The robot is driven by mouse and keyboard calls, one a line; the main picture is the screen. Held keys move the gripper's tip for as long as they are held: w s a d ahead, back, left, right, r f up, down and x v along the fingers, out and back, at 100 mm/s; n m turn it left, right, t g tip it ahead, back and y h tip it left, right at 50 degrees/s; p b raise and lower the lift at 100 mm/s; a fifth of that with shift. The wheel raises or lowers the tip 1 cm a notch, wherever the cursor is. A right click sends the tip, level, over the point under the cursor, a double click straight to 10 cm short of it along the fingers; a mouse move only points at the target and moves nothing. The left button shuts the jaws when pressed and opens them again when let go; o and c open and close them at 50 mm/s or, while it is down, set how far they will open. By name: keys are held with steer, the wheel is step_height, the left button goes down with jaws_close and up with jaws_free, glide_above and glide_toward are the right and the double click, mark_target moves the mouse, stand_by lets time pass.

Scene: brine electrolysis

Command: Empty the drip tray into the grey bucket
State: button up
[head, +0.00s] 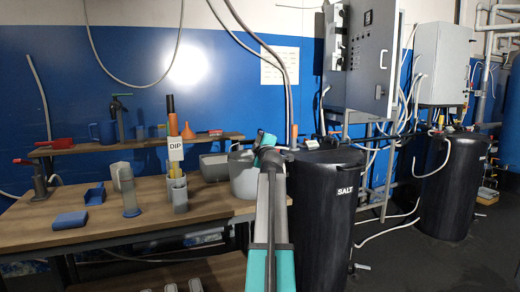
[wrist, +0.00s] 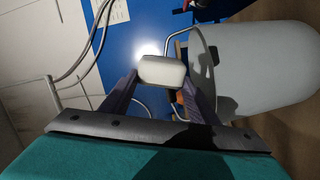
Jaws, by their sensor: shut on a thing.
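The grey bucket (head: 244,183) is at the right end of the wooden bench in the head view, partly behind my arm. In the wrist view the bucket (wrist: 265,80) fills the right side, its rim facing left. A wire handle leads from it to a pale grip (wrist: 163,72). My gripper (wrist: 163,85) is shut on this grip, above the rim. In the head view my gripper (head: 266,142) is over the bucket. I cannot tell whether the bucket touches the bench. A grey tub (head: 213,167) stands left of it. I cannot tell which vessel is the drip tray.
A black SALT barrel (head: 325,215) stands close right of my arm.

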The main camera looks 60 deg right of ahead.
steer(key=shift+w+a+f+n+b, duration=0.15)
steer(key=shift+n+b, duration=0.4)
steer(key=shift+b, duration=0.65)
steer(key=shift+w+a+r+n+b, duration=0.15)
steer(key=shift+n+b, duration=0.4)
steer(key=shift+b, duration=0.6)
steer(key=shift+w+a+n+b, duration=0.1)
steer(key=shift+n+b, duration=0.2)
steer(key=shift+b, duration=0.05)
stand_by(0.8)
steer(key=shift+a+r+m+p, duration=0.3)
steer(key=shift+a+m+p, duration=0.2)
steer(key=shift+m, duration=0.3)
steer(key=shift+d+f+p, duration=0.1)
steer(key=shift+f+p, duration=0.05)
steer(key=shift+p, duration=1)
steer(key=m+p, duration=0.1)
steer(key=p, duration=0.4)
steer(key=shift+s+d+f+y, duration=0.25)
steer(key=shift+f+y, duration=0.05)
